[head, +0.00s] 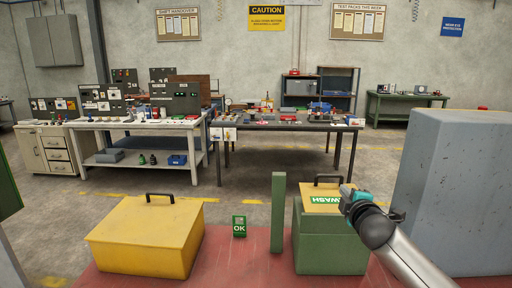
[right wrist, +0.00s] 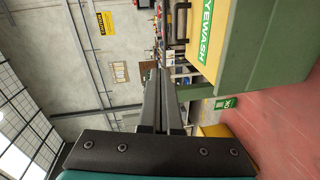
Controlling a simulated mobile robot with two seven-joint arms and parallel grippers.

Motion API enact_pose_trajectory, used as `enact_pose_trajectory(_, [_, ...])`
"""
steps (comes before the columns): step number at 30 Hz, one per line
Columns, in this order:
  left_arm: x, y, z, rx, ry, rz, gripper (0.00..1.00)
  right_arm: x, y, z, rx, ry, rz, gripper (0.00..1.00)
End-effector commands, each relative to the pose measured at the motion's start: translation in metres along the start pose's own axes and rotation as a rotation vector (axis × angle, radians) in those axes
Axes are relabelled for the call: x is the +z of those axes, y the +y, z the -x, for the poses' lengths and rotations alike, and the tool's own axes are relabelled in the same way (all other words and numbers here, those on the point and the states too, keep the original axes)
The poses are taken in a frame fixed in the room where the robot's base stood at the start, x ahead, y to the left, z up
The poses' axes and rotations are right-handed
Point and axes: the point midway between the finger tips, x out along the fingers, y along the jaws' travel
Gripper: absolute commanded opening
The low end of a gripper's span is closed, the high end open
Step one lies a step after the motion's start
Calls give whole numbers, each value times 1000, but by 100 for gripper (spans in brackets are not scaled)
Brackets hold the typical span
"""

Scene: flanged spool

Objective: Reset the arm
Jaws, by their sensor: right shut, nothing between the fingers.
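My right arm comes in from the lower right of the head view. Its teal and black gripper (head: 344,188) is beside the right side of the yellow lid of a green eyewash box (head: 330,240). In the right wrist view my right gripper (right wrist: 158,75) is shut and empty, its two dark fingers together. The eyewash box (right wrist: 268,62) shows there at the upper right, with its black handle near the fingertips. I cannot tell whether the gripper touches the box. My left gripper is not in view, and I make out no flanged spool.
A yellow box (head: 145,240) with a black handle stands at the front left. A green post (head: 278,212) and a green OK sign (head: 239,226) stand between the boxes. A large grey block (head: 455,190) is on the right. Cluttered workbenches (head: 290,126) stand behind open floor.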

Motion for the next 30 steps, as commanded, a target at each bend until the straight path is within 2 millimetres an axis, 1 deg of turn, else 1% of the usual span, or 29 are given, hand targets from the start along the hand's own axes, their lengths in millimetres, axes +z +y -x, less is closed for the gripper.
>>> enact_pose_trajectory(1, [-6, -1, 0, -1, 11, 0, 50, -7, -19, 8, -33, 1, -40, 0])
enact_pose_trajectory(5, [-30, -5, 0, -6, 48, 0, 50, -21, -66, 32, -124, -16, -154, 0])
enact_pose_trajectory(6, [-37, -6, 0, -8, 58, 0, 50, -25, -82, 42, -157, -26, -197, 0])
enact_pose_trajectory(8, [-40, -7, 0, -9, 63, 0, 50, -31, -107, 59, -213, -43, -267, 0])
enact_pose_trajectory(9, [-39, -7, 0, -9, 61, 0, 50, -34, -124, 73, -253, -60, -315, 0])
enact_pose_trajectory(11, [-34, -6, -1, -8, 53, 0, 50, -38, -148, 95, -311, -89, -391, 0])
enact_pose_trajectory(12, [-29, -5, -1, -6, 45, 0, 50, -41, -164, 111, -351, -110, -441, 0])
enact_pose_trajectory(14, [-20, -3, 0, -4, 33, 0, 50, -43, -184, 135, -409, -147, -515, 0])
enact_pose_trajectory(15, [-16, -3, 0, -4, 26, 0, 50, -44, -198, 152, -448, -176, -564, 0])
enact_pose_trajectory(17, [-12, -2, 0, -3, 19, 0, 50, -44, -215, 178, -503, -221, -635, 0])
enact_pose_trajectory(18, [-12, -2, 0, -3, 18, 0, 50, -43, -226, 196, -540, -255, -680, 0])
enact_pose_trajectory(20, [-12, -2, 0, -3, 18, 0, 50, -42, -241, 224, -593, -308, -747, 0])
enact_pose_trajectory(21, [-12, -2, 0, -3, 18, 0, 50, -40, -250, 242, -628, -347, -790, 0])
enact_pose_trajectory(23, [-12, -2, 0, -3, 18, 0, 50, -38, -260, 269, -673, -404, -848, 0])
enact_pose_trajectory(24, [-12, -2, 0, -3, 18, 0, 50, -36, -266, 286, -700, -440, -883, 0])
enact_pose_trajectory(27, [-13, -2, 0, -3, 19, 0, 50, -32, -275, 320, -751, -518, -949, 0])
enact_pose_trajectory(30, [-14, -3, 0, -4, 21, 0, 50, -28, -281, 348, -790, -586, -1000, 0])
